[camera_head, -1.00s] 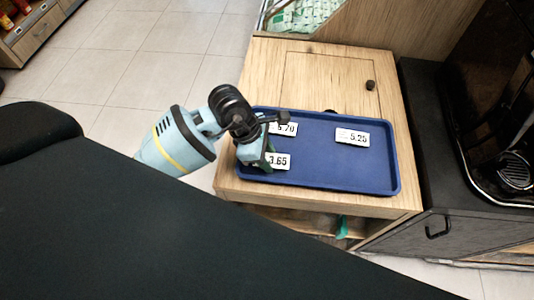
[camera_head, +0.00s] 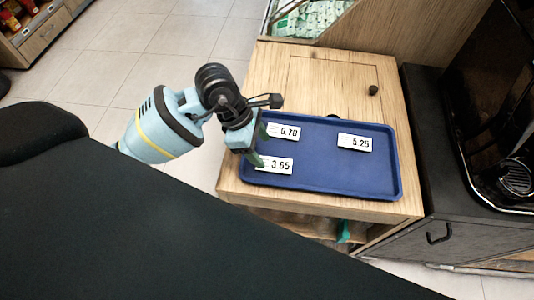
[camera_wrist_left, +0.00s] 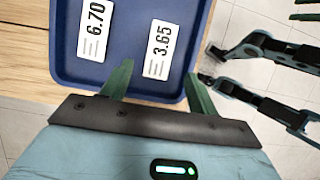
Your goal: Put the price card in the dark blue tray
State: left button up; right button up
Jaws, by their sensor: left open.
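Three white price cards lie in the dark blue tray (camera_head: 330,180): the 3.65 card (camera_head: 275,166) near its left front, the 6.70 card (camera_head: 287,131) behind that, and the 5.25 card (camera_head: 355,142) towards the right. My left gripper (camera_head: 261,146) is open and empty at the tray's left edge, beside the 3.65 card. In the left wrist view, its green fingers (camera_wrist_left: 157,74) are spread apart, with the 3.65 card (camera_wrist_left: 160,50) just beyond their tips and the 6.70 card (camera_wrist_left: 95,30) to the left. My right gripper's finger state is unclear.
The tray sits on a wooden cabinet (camera_head: 270,70) with bare top behind it. A black machine (camera_head: 500,130) stands to the right on a dark counter. A bin of green-white packs (camera_head: 305,20) is at the back. Tiled floor is open at left.

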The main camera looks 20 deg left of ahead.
pick_arm(q)
jog(key=shift+v, duration=2.75)
